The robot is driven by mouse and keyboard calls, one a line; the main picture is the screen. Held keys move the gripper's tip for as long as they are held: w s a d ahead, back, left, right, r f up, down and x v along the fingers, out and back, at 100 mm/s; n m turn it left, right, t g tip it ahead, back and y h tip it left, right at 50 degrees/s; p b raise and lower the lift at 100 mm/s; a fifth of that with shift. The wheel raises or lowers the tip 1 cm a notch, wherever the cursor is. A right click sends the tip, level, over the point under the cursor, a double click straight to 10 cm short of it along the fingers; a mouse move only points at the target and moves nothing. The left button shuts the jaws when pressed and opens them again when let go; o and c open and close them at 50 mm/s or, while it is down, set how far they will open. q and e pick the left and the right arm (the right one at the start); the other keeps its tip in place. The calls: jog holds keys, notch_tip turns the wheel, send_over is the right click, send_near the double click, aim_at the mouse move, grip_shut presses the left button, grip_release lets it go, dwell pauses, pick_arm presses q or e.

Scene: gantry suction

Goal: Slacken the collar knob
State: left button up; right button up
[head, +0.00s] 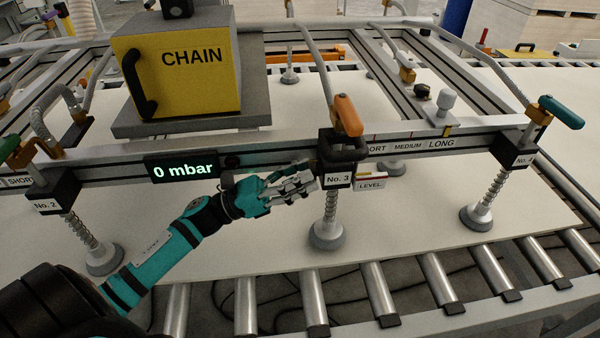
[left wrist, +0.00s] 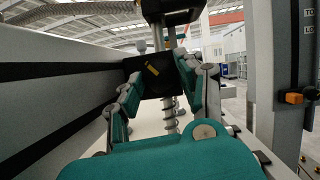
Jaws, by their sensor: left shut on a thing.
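The black collar (head: 342,150) marked No. 3 sits on the front rail, with its spring stem and grey suction cup (head: 327,233) below. My left gripper (head: 312,182) reaches in from the left, its fingers at the left side of this collar. In the left wrist view the dark collar knob (left wrist: 153,76), with a yellow mark, lies between the two fingers of my left gripper (left wrist: 160,83). The fingers are closed on it. In the head view the fingers hide the knob. My right gripper is out of view.
An orange lever (head: 348,115) stands above collar No. 3. Collars No. 2 (head: 52,190) and No. 4 (head: 515,150) flank it. A display (head: 182,169) reads 0 mbar. The yellow CHAIN box (head: 190,65) is behind. A pale board (head: 410,225) lies on rollers below.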

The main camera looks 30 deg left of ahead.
pick_arm(q)
jog(key=n+t+y+p, duration=0.1)
jog(key=n, duration=0.2)
jog(key=n+t+y+p, duration=0.1)
jog(key=n, duration=0.2)
jog(key=shift+s+d+r, duration=0.1)
jog(key=shift+s+r, duration=0.05)
jog(key=shift+r, duration=0.05)
jog(key=n+y+p, duration=0.1)
jog(key=n+p, duration=0.1)
jog(key=shift+f+n+y, duration=0.1)
jog(key=shift+n+y, duration=0.2)
jog(key=shift+n, duration=0.1)
jog(key=o, duration=0.9)
jog(key=shift+c, duration=0.2)
jog(key=v, duration=1.2)
